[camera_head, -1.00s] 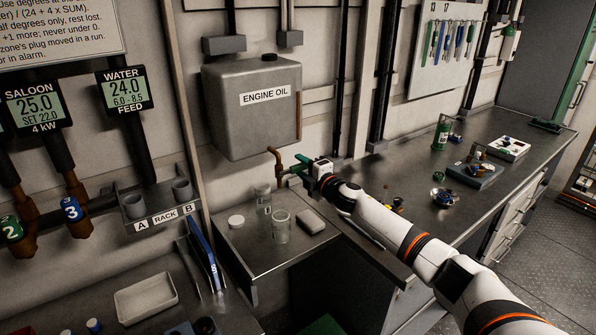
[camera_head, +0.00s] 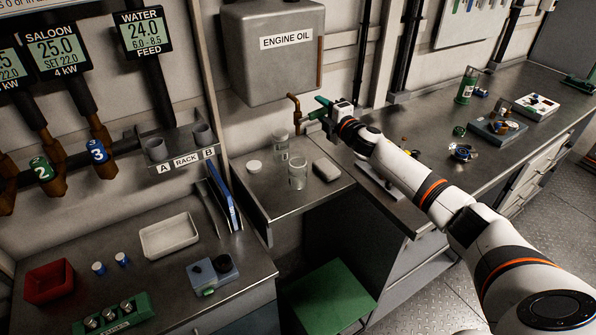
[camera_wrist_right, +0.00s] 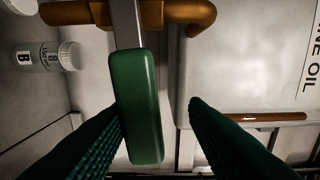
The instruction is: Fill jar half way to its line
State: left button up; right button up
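Two clear glass jars stand on the small metal shelf under the engine oil tank (camera_head: 272,62): a front jar (camera_head: 298,174) and a back jar (camera_head: 281,142). No dark liquid shows in them at this size. The brown tap pipe (camera_head: 293,104) comes down near the back jar. My right gripper (camera_head: 322,112) is at the tap. In the wrist view my right gripper (camera_wrist_right: 155,108) is open, with the green tap lever (camera_wrist_right: 137,110) between its fingers, nearer the left finger; contact is unclear. A white-capped bottle marked B (camera_wrist_right: 38,57) shows there too. My left gripper is not in view.
A white lid (camera_head: 254,166) and a grey block (camera_head: 326,170) lie by the jars. A blue board (camera_head: 222,197) leans left of the shelf. A white tray (camera_head: 168,235) and a red box (camera_head: 48,281) sit on the lower left bench. A green stool (camera_head: 332,296) stands below.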

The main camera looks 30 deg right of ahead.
jog(key=shift+r+p, duration=1.75)
jog(key=shift+r, duration=0.25)
notch_tip(320, 180, down, 4)
jog(key=b, duration=0.3)
notch_tip(320, 180, down, 3)
jog(key=b, duration=0.2)
jog(key=shift+r+b, duration=0.15)
jog(key=shift+b, duration=0.25)
jog(key=shift+r, duration=0.15)
